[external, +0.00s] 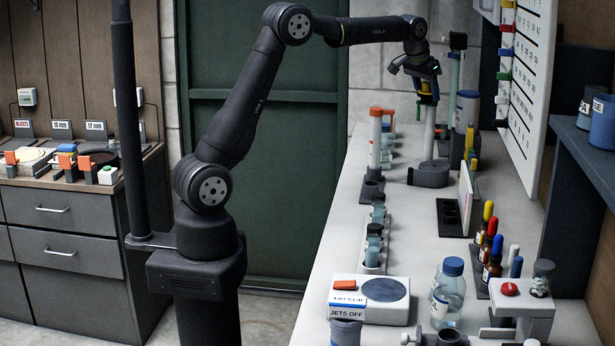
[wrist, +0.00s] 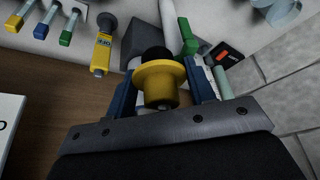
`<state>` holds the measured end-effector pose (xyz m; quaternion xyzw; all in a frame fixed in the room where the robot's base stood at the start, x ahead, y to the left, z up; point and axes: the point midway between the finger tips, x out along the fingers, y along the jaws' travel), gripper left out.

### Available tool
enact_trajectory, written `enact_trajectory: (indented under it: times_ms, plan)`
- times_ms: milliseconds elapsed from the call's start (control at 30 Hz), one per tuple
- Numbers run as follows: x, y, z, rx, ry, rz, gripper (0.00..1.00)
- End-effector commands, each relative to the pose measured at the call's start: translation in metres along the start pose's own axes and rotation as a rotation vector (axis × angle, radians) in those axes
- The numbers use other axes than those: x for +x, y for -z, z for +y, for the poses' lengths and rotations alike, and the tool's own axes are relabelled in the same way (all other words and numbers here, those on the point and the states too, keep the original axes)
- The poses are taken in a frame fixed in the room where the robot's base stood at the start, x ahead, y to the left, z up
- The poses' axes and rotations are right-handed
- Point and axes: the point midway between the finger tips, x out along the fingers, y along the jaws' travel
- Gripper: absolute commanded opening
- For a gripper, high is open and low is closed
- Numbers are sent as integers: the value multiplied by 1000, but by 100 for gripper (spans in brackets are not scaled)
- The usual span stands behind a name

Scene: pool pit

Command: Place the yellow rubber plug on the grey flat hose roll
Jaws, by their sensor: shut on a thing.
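My gripper (wrist: 160,88) is shut on the yellow rubber plug (wrist: 160,78), which sits between its two blue fingers in the wrist view. The plug has a wide yellow flange and a dark top part. In the external view my gripper (external: 428,92) is high above the far part of the bench, with a little yellow of the plug (external: 427,100) showing. A low, rounded grey piece (external: 428,175), which looks like the flat hose roll, lies on the bench below. A white upright tube (external: 430,135) shows between them; I cannot tell whether it stands on the roll or behind it.
An orange-capped tube (external: 375,145) stands left of the roll. A wall board (external: 528,90) and a dark rack (external: 452,218) are on the right. Bottles (external: 448,292) and a jets-off switch box (external: 368,300) occupy the near bench. Bare bench shows between them.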

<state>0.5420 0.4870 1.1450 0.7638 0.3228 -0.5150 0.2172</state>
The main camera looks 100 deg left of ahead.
Motion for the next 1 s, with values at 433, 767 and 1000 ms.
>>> enact_trajectory:
  times_ms: [433,767,1000]
  plan:
    - [-13,-125,151,13,-3,4,26]
    - [0,-146,156,10,-4,6,26]
    - [45,-123,115,8,-4,6,26]
